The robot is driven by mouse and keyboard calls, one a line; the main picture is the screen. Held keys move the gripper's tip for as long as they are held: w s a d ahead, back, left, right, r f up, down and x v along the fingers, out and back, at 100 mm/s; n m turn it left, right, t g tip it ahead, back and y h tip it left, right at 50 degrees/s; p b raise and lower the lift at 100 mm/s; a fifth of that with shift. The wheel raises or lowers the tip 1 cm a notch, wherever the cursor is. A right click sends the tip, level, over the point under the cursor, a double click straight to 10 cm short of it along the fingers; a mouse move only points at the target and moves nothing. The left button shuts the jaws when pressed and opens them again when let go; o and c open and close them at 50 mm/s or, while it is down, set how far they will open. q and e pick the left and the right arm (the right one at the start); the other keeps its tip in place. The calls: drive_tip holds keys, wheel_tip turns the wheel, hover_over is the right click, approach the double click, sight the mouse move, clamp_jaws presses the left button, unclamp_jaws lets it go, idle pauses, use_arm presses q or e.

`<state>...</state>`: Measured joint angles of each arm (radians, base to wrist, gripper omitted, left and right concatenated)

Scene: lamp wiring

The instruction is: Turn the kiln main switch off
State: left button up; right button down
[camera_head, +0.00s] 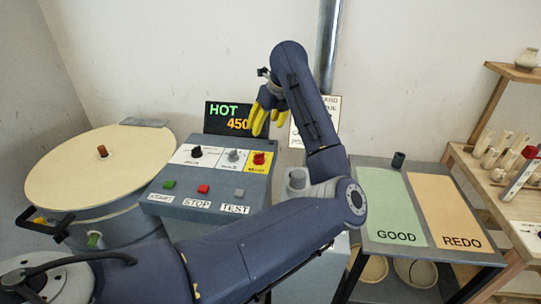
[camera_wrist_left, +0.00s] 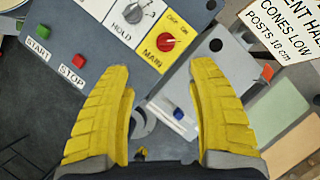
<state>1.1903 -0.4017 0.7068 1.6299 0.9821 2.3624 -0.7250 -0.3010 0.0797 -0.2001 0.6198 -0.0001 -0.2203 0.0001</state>
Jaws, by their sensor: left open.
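The kiln main switch (camera_head: 259,158) is a red knob on a yellow plate marked MAIN, at the right end of the control box's knob row. It also shows in the left wrist view (camera_wrist_left: 166,42), with a white mark on its face; the exact setting is too small to read surely. My left gripper (camera_head: 262,120) has yellow fingers and hangs above and behind the box, apart from the knob. In the left wrist view the fingers (camera_wrist_left: 160,70) are open and empty, with the knob beyond their tips. My right gripper is in neither view.
The control box (camera_head: 152,208) also carries two other knobs and START, STOP and TEST buttons. Behind it a display (camera_head: 227,118) reads HOT 450. A round kiln (camera_head: 70,175) stands left. A table with GOOD (camera_head: 390,205) and REDO (camera_head: 450,210) areas stands right.

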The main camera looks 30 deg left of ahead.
sight(259, 154)
use_arm(q)
drive_tip(key=x, duration=1.1)
drive_tip(key=d+x, duration=0.1)
drive_tip(key=x, duration=0.4)
drive_tip(key=shift+w+a+f, duration=0.1)
drive_tip(key=shift+w+f, duration=0.3)
drive_tip(key=shift+f, duration=0.15)
clamp_jaws()
